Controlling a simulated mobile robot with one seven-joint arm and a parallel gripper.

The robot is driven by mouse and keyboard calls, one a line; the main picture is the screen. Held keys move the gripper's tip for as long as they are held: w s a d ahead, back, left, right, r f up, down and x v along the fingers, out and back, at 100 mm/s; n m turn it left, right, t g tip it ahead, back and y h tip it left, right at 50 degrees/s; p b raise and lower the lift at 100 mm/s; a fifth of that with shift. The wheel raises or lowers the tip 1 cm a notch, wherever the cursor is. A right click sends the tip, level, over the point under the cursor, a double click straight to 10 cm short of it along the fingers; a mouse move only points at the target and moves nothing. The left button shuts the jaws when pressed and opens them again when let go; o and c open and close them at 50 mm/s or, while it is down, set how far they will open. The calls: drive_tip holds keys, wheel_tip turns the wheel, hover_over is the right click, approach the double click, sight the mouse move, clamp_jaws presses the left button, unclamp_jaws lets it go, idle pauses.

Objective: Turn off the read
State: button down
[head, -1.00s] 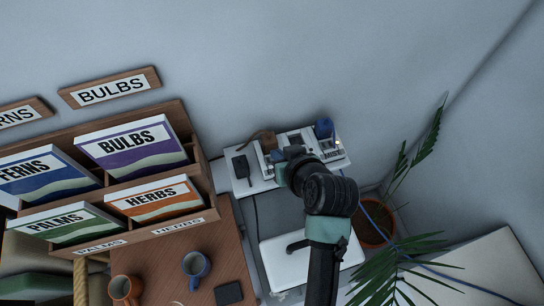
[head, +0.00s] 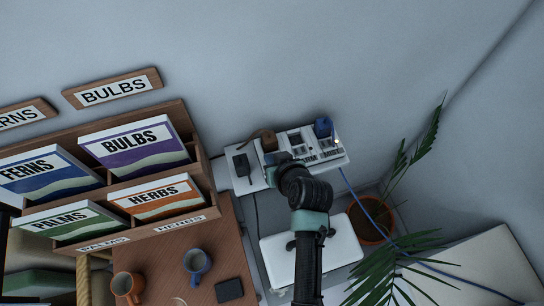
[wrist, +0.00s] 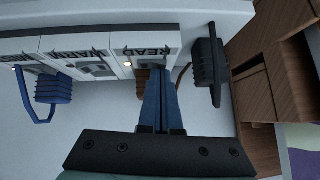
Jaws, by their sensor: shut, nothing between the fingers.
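A white power strip (head: 252,178) lies by the wall in the head view. In the wrist view it appears upside down, with a READ section (wrist: 147,52) in the middle and WARM and MIST sections to its left. A small light (wrist: 127,63) glows beside the READ section. My gripper (wrist: 158,72) is shut and empty, with its blue fingertips at the READ section, in front of a brown plug (wrist: 140,84). I cannot tell whether they touch it. The READ switch is not clearly seen. My gripper (head: 280,158) covers the strip's near edge in the head view.
A black plug (head: 242,165) is left of my gripper, and a blue plug (head: 322,127) is to the right. A blue cord runs past a potted palm (head: 372,222). A wooden shelf of seed packets (head: 205,195) stands at left.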

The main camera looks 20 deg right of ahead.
drive_tip(key=shift+s+a+f, duration=0.1)
drive_tip(key=shift+f, duration=0.1)
drive_tip(key=shift+d+f, duration=0.1)
drive_tip(key=shift+d, duration=0.85)
drive_tip(key=shift+r+p, duration=0.5)
drive_tip(key=shift+r, duration=0.1)
drive_tip(key=r+p, duration=0.3)
drive_tip(key=r, duration=0.1)
drive_tip(key=shift+d, duration=0.25)
drive_tip(key=a+b+v, duration=0.1)
drive_tip(key=b+v, duration=0.1)
drive_tip(key=v, duration=0.7)
drive_tip(key=shift+s+d, duration=0.2)
drive_tip(key=shift+d, duration=0.25)
